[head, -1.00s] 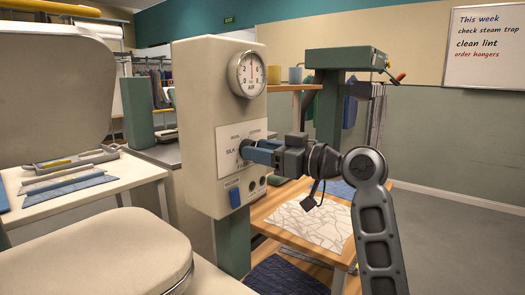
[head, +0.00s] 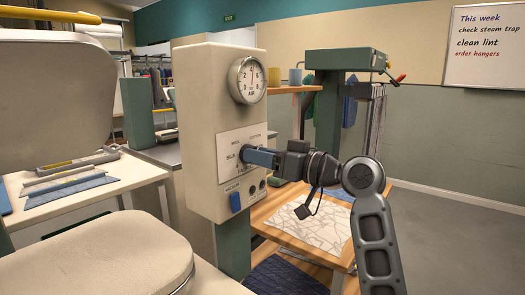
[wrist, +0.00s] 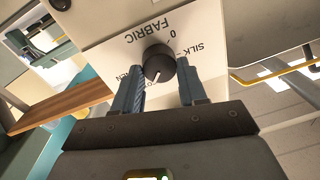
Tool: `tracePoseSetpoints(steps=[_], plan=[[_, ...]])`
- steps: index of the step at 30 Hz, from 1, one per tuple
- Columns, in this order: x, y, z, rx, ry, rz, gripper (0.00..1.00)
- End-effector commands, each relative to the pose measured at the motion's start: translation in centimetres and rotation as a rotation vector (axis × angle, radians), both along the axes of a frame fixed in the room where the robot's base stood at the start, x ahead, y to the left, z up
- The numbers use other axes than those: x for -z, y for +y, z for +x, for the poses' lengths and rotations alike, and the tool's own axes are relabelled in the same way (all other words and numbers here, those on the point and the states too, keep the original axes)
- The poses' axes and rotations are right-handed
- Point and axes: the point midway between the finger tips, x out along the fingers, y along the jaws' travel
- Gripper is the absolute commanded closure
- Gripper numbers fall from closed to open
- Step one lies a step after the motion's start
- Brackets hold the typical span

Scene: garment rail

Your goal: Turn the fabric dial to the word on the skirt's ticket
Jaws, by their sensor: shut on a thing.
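The fabric dial (wrist: 158,62) is a black round knob with a white mark, on the white label plate (head: 230,150) of a cream control box (head: 205,90). My gripper (wrist: 160,92) is shut on the dial, with one blue-grey finger on each side. In the wrist view the white mark points down toward my gripper, slightly left. "FABRIC", "SILK" and "0" read upside down there; another word ending in "EN" is partly hidden. I cannot make out a skirt's ticket.
An air gauge (head: 247,79) sits above the dial, and a blue vacuum switch (head: 235,201) below it. A padded press (head: 110,260) stands at the left. A wooden table (head: 275,222) with patterned cloth is below my arm. Open floor lies at the right.

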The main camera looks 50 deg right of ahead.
Motion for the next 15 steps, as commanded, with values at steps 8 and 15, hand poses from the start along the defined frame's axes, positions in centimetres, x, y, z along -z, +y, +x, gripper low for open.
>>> tracePoseSetpoints(steps=[8, 15], plan=[[-0.23, 0.0, 0.01, -0.001, 0.011, 0.261, 0.89], [-0.12, -0.03, 0.02, -0.001, 0.019, 0.463, 0.89]])
